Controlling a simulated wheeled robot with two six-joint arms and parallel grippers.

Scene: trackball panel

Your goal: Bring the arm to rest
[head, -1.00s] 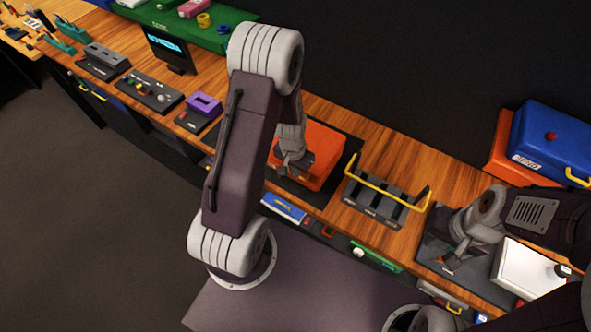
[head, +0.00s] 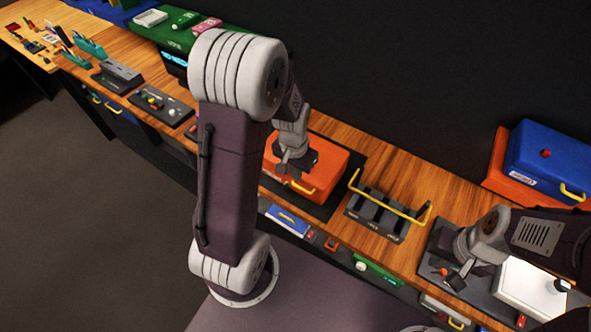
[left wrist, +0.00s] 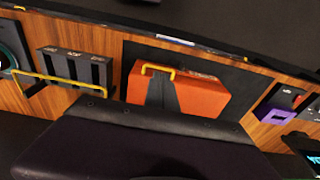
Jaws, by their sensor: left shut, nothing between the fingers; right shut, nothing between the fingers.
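My left arm rises from its base and bends over to the bench. Its left gripper (head: 289,167) is shut and empty, above the orange case (head: 325,163) on a dark mat. In the left wrist view the orange case (left wrist: 207,92) lies with its yellow handle toward the middle, partly covered by a dark shape. My right gripper (head: 452,281) is shut and empty, low over a dark panel (head: 424,266) at the right. A small red-orange ball (head: 443,271) shows beside its fingers; I cannot tell whether they touch.
A dark rack with a yellow bar (head: 376,217) stands between the two grippers. A white box (head: 525,287) sits by my right arm. A blue case (head: 548,160) lies on an orange one at the back right. A button panel (head: 161,105) stands left of my arm. Open floor lies at left.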

